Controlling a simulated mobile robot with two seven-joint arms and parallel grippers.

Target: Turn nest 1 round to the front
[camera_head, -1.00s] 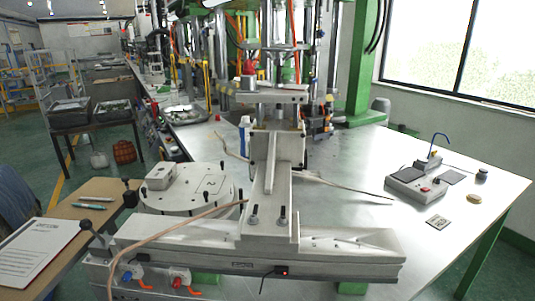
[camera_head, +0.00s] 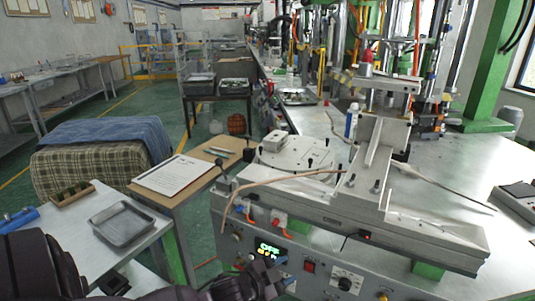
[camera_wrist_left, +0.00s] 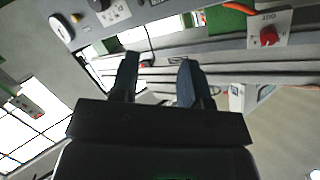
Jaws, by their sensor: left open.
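The round grey turntable (camera_head: 318,149) sits on the metal bench behind the machine's long grey bar. A pale block (camera_head: 275,141) stands up at its left edge, and several black-knobbed pins rise around it. I cannot read a nest number now, so I cannot tell which is nest 1. Part of the turntable is hidden behind the machine's bar and column. My left gripper (camera_head: 268,272) is low in front of the machine's control panel, well below and apart from the turntable. In the left wrist view its two dark fingers (camera_wrist_left: 158,68) are apart with nothing between them.
The control panel (camera_head: 325,262) with a lit display and knobs is close to my left gripper. A copper-coloured hose (camera_head: 262,184) arches above the panel. A side table holds a paper sheet (camera_head: 175,174). A grey tray (camera_head: 121,224) lies on a table at left.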

